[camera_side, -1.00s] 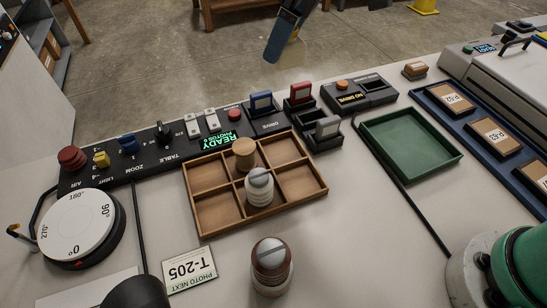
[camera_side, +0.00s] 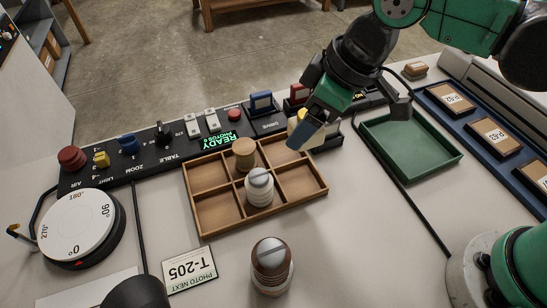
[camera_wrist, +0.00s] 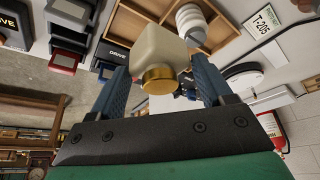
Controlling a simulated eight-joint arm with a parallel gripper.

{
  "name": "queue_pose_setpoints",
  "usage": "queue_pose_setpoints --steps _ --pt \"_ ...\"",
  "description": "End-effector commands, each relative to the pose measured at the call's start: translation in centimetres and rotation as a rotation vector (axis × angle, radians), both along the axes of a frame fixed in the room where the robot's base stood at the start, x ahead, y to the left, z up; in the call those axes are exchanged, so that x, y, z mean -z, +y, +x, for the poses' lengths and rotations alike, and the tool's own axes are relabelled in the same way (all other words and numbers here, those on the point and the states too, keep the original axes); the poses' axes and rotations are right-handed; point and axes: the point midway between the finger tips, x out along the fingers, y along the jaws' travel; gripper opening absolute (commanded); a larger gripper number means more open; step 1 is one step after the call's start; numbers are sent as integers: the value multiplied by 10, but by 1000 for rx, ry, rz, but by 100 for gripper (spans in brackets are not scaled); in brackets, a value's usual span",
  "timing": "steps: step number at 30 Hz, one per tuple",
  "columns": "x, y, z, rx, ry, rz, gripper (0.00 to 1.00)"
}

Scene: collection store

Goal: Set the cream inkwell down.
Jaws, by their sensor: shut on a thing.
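The cream inkwell (camera_wrist: 163,52) has a gold cap and sits between the two fingers in the wrist view. My gripper (camera_wrist: 160,80) is shut on it. In the side view my gripper (camera_side: 309,130) is above the back right of the wooden compartment tray (camera_side: 214,225), and only a little of the cream inkwell (camera_side: 294,137) shows beside the finger. The inkwell appears held above the tray's back right area; its exact height is hard to tell.
In the tray, a tan wooden spool (camera_side: 244,153) stands in the back middle and a white ribbed bottle (camera_side: 260,190) in the front middle. A control panel (camera_side: 165,152) runs behind. A green tray (camera_side: 430,160) at right is empty.

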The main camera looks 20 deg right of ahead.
Motion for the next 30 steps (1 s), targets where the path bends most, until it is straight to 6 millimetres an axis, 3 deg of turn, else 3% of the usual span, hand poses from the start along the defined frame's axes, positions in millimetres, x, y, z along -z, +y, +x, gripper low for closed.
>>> queue_pose_setpoints --steps 9,17,24,30 --pt "56 0 1 0 0 0 16" --pt "72 0 1 0 0 0 16" --pt "99 0 1 0 0 0 16" --pt "107 0 0 0 0 0 16"
